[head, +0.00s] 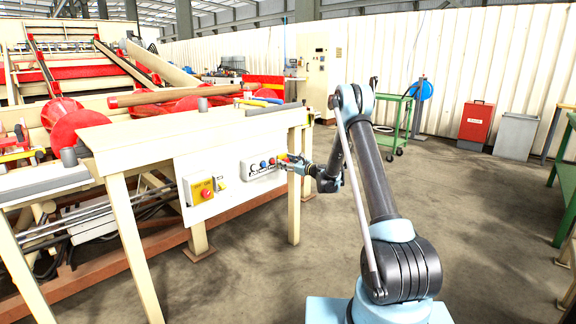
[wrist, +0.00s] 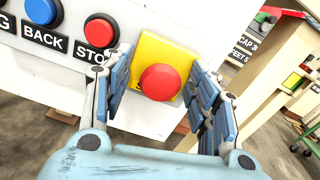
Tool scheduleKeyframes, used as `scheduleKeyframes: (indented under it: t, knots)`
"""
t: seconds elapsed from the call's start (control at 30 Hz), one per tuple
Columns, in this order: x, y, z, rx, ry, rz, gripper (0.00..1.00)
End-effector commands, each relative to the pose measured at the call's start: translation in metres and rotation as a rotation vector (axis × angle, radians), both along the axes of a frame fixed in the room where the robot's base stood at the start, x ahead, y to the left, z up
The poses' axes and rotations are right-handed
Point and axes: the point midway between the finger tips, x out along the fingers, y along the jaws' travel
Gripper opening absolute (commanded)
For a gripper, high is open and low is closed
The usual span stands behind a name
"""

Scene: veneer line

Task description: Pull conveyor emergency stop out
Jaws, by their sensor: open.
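The emergency stop is a round red button (wrist: 160,82) on a yellow square plate (wrist: 150,50), at the right end of a white control panel. In the wrist view my gripper (wrist: 160,68) is open, with one blue-grey finger on each side of the button. The fingers overlap the plate's sides; I cannot tell whether they touch it. In the head view my gripper (head: 286,164) is at the panel's right end and mostly hides the button; a bit of yellow shows there.
Beside the plate are a red STOP button (wrist: 100,31) and a blue BACK button (wrist: 42,10). A separate yellow box with a red button (head: 204,190) sits further left on the panel's front. A table leg (head: 294,185) stands close to my gripper. Open floor lies to the right.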

Motion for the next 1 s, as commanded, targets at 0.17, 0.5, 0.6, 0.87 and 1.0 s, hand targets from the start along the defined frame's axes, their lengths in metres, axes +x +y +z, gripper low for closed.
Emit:
scheduleKeyframes:
  t: [0.17,0.5,0.6,0.87,1.0]
  knots:
    - [0.0000,-0.0001,0.0000,0.000,0.000,0.000,0.54]
    - [-0.0005,-0.0008,0.0000,0.000,0.000,0.000,0.00]
    - [-0.0049,-0.0074,0.0000,0.000,0.000,-0.001,0.00]
    - [-0.0075,-0.0096,-0.0002,0.000,0.000,0.001,0.00]
    - [-0.0075,-0.0096,-0.0001,0.000,0.000,0.001,0.54]
